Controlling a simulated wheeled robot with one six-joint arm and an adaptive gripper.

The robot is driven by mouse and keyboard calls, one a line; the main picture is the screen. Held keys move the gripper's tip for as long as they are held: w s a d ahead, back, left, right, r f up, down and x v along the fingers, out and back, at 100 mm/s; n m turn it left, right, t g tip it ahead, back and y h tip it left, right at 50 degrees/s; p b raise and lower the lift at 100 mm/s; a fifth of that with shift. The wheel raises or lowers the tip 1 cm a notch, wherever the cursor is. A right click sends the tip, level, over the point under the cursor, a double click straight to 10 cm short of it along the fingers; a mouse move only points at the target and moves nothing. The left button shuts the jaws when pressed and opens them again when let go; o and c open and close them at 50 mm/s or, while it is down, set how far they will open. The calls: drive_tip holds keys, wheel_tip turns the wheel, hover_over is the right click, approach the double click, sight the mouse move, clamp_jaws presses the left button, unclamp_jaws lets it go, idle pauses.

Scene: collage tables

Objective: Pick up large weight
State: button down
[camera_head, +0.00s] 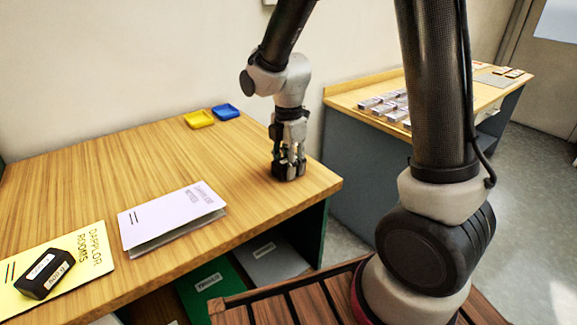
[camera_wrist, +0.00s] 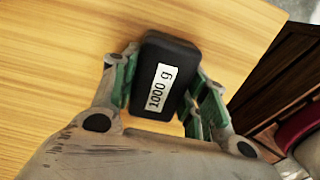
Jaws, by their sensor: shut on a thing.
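A black block-shaped weight with a white label reading "1000 g" (camera_wrist: 168,62) is between the fingers of my gripper (camera_wrist: 160,95) in the wrist view. The green-lined fingers press on its two sides. In the head view my gripper (camera_head: 289,158) points straight down near the right end of the wooden table (camera_head: 150,160). The dark weight (camera_head: 289,172) shows at its fingertips, at or just above the tabletop; I cannot tell which.
Another black block (camera_head: 44,274) lies on a yellow booklet (camera_head: 85,258) at the left. A white booklet (camera_head: 170,216) lies mid-table. A yellow tray (camera_head: 199,119) and a blue tray (camera_head: 226,112) stand at the back. A second table (camera_head: 350,98) at right holds several small items.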

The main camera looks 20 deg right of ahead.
drive_tip(key=shift+r, duration=0.1)
wheel_tip(320, 180, up, 10)
drive_tip(key=shift+f, duration=0.1)
idle(0.3)
idle(0.8)
